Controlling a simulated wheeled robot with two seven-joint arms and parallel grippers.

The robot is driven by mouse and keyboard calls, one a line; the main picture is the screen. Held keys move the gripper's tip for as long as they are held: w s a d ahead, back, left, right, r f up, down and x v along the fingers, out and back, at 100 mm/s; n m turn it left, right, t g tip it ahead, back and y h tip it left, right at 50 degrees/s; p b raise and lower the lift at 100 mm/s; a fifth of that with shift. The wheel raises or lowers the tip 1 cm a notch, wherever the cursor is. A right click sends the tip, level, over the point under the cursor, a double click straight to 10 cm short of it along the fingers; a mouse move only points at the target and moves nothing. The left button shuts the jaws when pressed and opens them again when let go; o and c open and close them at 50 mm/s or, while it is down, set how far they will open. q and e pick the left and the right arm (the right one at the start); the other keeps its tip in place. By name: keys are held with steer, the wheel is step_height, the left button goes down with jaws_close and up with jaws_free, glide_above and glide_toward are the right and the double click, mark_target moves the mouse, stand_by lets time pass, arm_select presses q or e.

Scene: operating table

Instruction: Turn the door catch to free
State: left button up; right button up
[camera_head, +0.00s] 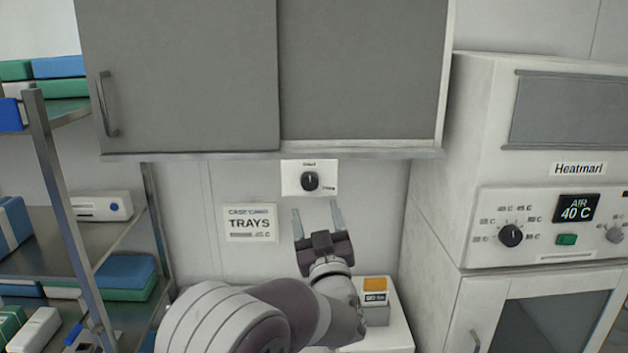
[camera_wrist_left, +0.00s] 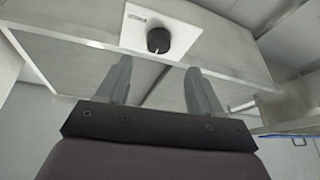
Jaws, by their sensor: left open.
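The door catch is a black round knob (camera_head: 310,181) with a pale pointer line, on a small white plate (camera_head: 291,178) fixed to the wall just under the sliding-door cabinet. In the head view its labels are too small to read surely. My left gripper (camera_head: 317,212) is open and empty, just below the knob, its fingers pointing up at it. In the left wrist view the knob (camera_wrist_left: 158,40) sits beyond and between the two spread fingertips (camera_wrist_left: 158,68), apart from them. My right gripper is not in view.
The grey cabinet (camera_head: 180,75) overhangs the knob. A "TRAYS" sign (camera_head: 250,223) is on the wall at left. A steel shelf rack (camera_head: 60,165) stands left, a warming cabinet (camera_head: 440,215) right. A small box with an orange top (camera_head: 375,284) sits below.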

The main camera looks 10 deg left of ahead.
mark_target(310, 185)
arm_select(q)
steer(key=p+x, duration=0.1)
steer(key=x, duration=0.1)
steer(key=d+p+x, duration=0.1)
steer(key=x, duration=0.2)
steer(key=shift+w+r, duration=0.15)
steer(key=shift+w, duration=0.05)
steer(key=shift+w+a+r+p, duration=0.25)
steer(key=shift+w+a+p, duration=0.3)
steer(key=shift+a, duration=0.25)
steer(key=shift+w+a, duration=0.15)
steer(key=shift+a, duration=0.1)
steer(key=shift+w+d, duration=0.2)
steer(key=shift+d, duration=0.1)
steer(key=c, duration=0.3)
steer(key=shift+a, duration=0.15)
steer(key=c, duration=0.8)
steer(key=shift+o, duration=0.2)
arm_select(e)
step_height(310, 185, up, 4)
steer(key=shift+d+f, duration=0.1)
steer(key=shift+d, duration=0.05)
